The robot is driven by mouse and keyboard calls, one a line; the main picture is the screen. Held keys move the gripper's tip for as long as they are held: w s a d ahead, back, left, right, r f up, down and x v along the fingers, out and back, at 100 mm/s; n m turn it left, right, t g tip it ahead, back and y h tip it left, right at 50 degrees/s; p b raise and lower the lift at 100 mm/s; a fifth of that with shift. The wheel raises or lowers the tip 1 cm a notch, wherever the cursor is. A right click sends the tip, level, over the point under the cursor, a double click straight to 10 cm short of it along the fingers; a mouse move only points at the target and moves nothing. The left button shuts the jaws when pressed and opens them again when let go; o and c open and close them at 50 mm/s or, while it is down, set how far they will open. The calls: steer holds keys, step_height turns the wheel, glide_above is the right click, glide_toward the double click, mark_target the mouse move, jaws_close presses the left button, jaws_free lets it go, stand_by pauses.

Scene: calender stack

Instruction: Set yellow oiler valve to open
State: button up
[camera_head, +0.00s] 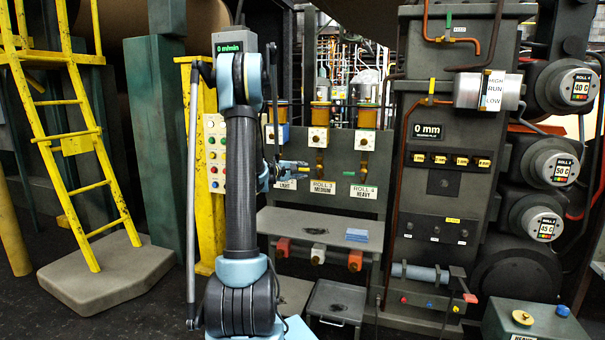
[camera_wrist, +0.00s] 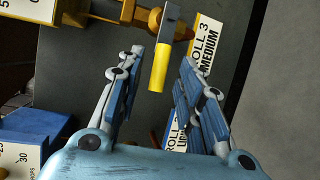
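The yellow oiler valve handle (camera_wrist: 158,63) shows in the wrist view as a short yellow grip on a grey lever, beside the white ROLL 3 MEDIUM label (camera_wrist: 207,50). The lever joins a copper-coloured fitting at the top of that view. My gripper (camera_wrist: 162,60) is open, its two blue-grey fingers apart on either side of the handle's line. The grip shows between the fingertips; I see no contact. In the head view my gripper (camera_head: 301,166) is left of the ROLL 3 valve (camera_head: 320,167), above its label. The handle there is hard to make out.
Amber oilers (camera_head: 320,115) stand above the valves. A grey shelf (camera_head: 300,226) is below, with a blue block (camera_head: 357,235). A yellow ladder (camera_head: 75,140) stands at left.

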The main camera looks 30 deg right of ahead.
steer(key=shift+x, duration=1.3)
steer(key=shift+a, duration=0.1)
jaws_close()
steer(key=shift+f, duration=0.1)
